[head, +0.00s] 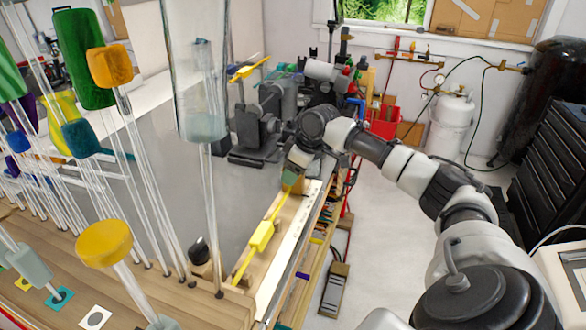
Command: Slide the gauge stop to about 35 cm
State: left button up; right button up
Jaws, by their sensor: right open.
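A yellow block (262,236), which looks like the gauge stop, sits on a narrow yellow strip (242,266) along the right part of the bench. The strip runs from the near edge back toward my right gripper (292,176). My right gripper is open and points down at the far end of the strip, beyond the yellow block and apart from it. A small green piece (290,179) shows at its fingertips; I cannot tell whether it touches the fingers. Scale marks are too small to read. My left gripper is not in view.
Tall clear glass rods with coloured pieces stand in a wooden rack (150,292) at the left and front. A large glass tube (197,70) rises near the middle. A dark lathe-like machine (262,125) stands behind. The grey bench top (160,190) between is mostly clear.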

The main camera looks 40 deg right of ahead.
jog(key=shift+f, duration=0.2)
grip_shut()
jog(key=shift+w+d+r+p, duration=0.1)
jog(key=shift+w+d+p, duration=0.2)
jog(key=shift+d, duration=0.2)
jog(key=shift+w+d+r+p, duration=0.1)
jog(key=shift+w+d+p, duration=0.2)
jog(key=shift+d, duration=0.2)
jog(key=shift+w+d+f, duration=0.15)
jog(key=shift+d, duration=0.2)
grip_release()
jog(key=b+v, duration=0.2)
jog(key=v, duration=0.8)
jog(key=shift+r, duration=0.4)
